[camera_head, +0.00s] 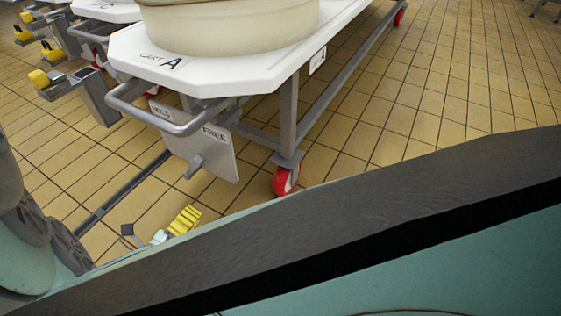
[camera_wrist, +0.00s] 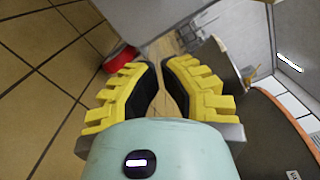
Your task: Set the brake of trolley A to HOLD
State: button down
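Trolley A (camera_head: 225,80) has a white top marked CART A, with a grey handle bar (camera_head: 165,122) at its near end. Under the handle hangs a pale brake plate (camera_head: 222,165), with HOLD at its left and FREE at its right. A short grey brake lever (camera_head: 193,167) sticks out low on the plate; I cannot tell clearly which word it is set to. My gripper (camera_head: 187,218) is below the plate and apart from it, near the floor in the picture. In the wrist view my gripper (camera_wrist: 158,66) shows a narrow gap between its yellow fingers and holds nothing.
A large cream vat (camera_head: 230,25) stands on the trolley. A red wheel (camera_head: 286,180) is right of the plate; a red wheel (camera_wrist: 120,57) also shows in the wrist view. Trolley C (camera_head: 105,10) and yellow-topped posts (camera_head: 40,78) are at left. Tiled floor (camera_head: 440,100) at right is clear.

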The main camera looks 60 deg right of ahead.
aim_at(193, 167)
jog(key=w+d+r+b, duration=0.1)
jog(key=w+d+b, duration=0.1)
jog(key=w+d, duration=0.3)
jog(key=d, duration=0.4)
jog(key=shift+d+r+b, duration=0.2)
jog(key=shift+r+b, duration=0.15)
jog(key=shift+r, duration=0.05)
jog(key=shift+s, duration=0.1)
jog(key=shift+r, duration=0.1)
jog(key=shift+w+r+n+p, duration=0.25)
jog(key=shift+n+p, duration=0.15)
jog(key=shift+p, duration=0.05)
jog(key=shift+w+r+p, duration=0.1)
jog(key=shift+r+p, duration=0.05)
jog(key=shift+p, duration=0.15)
